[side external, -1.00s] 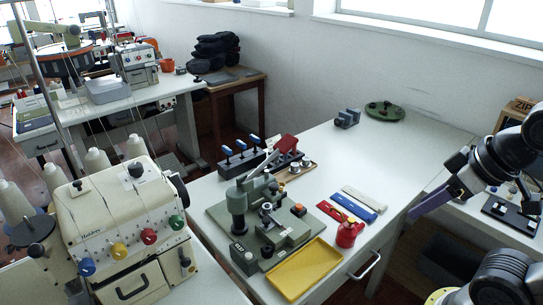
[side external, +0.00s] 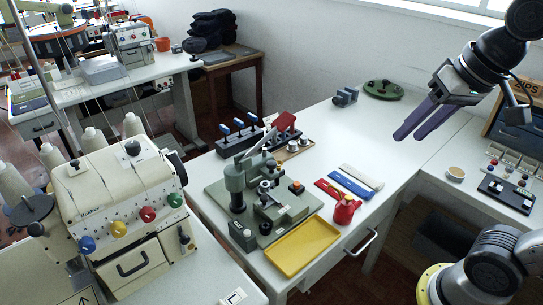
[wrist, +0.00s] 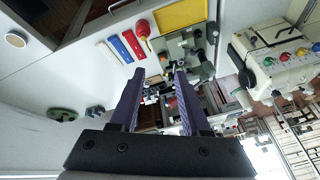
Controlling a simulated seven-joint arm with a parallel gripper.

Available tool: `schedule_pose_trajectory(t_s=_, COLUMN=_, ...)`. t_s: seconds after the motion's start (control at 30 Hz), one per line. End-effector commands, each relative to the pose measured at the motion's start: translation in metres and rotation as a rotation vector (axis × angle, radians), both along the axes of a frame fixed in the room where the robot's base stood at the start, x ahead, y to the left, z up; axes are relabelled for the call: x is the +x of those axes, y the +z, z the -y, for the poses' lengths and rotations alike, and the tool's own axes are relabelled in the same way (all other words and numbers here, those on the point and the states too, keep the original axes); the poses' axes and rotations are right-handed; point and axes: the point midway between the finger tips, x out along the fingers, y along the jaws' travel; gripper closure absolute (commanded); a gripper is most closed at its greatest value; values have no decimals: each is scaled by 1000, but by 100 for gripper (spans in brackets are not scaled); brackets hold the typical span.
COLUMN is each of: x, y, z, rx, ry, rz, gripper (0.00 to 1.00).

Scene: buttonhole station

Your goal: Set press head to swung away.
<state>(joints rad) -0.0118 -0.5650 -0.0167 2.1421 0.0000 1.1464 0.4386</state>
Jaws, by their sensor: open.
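The green press (side external: 262,198) stands on the white table, with a squat column (side external: 235,178) at its left rear. An arm runs from the column, and a light grey lever rises from it towards a red part (side external: 285,124) at the rear. I cannot tell exactly how the press head is turned. In the wrist view the press (wrist: 196,48) shows beyond my fingers, partly hidden by them. My gripper (side external: 409,137) is open and empty, its purple fingers parted above the right part of the table, well away from the press. It also shows in the wrist view (wrist: 158,72).
A yellow tray (side external: 302,246), a red oil can (side external: 346,209) and red, blue and white strips (side external: 351,185) lie in front and to the right of the press. A rack with blue handles (side external: 238,130) stands behind it. A cream sewing machine (side external: 125,205) is at left. The table's right rear is mostly clear.

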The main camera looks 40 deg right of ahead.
Motion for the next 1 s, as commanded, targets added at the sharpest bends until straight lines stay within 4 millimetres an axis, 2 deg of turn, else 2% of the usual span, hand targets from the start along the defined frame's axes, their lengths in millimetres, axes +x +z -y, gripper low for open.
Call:
schedule_pose_trajectory(t_s=0.03, x=17, y=12, z=-1, rx=19, ry=-35, rz=-19, gripper=53)
schedule_pose_trajectory(t_s=0.1, x=38, y=27, z=-4, rx=45, ry=-91, rz=-46, gripper=53)
schedule_pose_trajectory(t_s=0.2, x=71, y=43, z=-7, rx=75, ry=-164, rz=-88, gripper=53)
schedule_pose_trajectory(t_s=0.33, x=117, y=53, z=-14, rx=104, ry=-245, rz=-142, gripper=53)
schedule_pose_trajectory(t_s=0.47, x=163, y=51, z=-23, rx=120, ry=-310, rz=-197, gripper=53)
schedule_pose_trajectory(t_s=0.67, x=231, y=24, z=-38, rx=121, ry=-371, rz=-286, gripper=53)
schedule_pose_trajectory(t_s=0.8, x=270, y=-8, z=-50, rx=106, ry=-369, rz=-339, gripper=53)
schedule_pose_trajectory(t_s=0.9, x=288, y=-32, z=-57, rx=94, ry=-362, rz=-372, gripper=53)
schedule_pose_trajectory(t_s=1.0, x=294, y=-53, z=-61, rx=82, ry=-358, rz=-407, gripper=53)
